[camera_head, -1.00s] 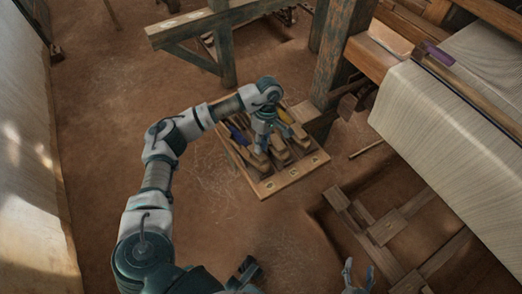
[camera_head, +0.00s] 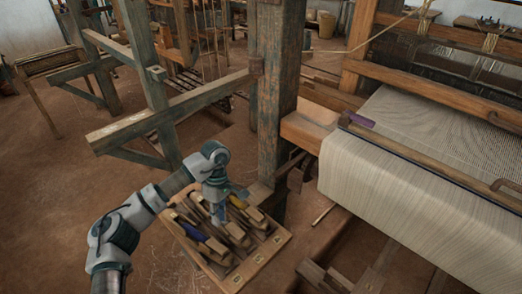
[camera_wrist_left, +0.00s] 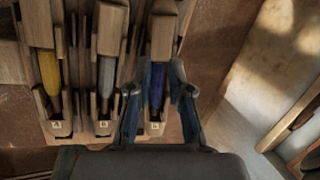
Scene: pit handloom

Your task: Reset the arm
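My left arm reaches in from the left, and its gripper (camera_head: 217,212) points down over the wooden shuttle tray (camera_head: 264,259). In the wrist view the two blue fingers of the left gripper (camera_wrist_left: 163,68) stand apart, with nothing visibly clamped between them. A shuttle with a dark blue bobbin (camera_wrist_left: 156,88) lies beneath the gap between them; I cannot tell the height above it. Beside it lie a shuttle with a grey-blue bobbin (camera_wrist_left: 106,76) and one with a yellow bobbin (camera_wrist_left: 50,73). My right gripper is out of view.
A thick wooden post (camera_head: 275,90) stands just behind the tray. A wooden beam frame (camera_head: 170,116) stands beyond my arm. The loom with pale striped cloth (camera_head: 400,200) fills the right. A pit with timbers (camera_head: 345,275) lies at lower right. Bare floor (camera_head: 45,200) is at left.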

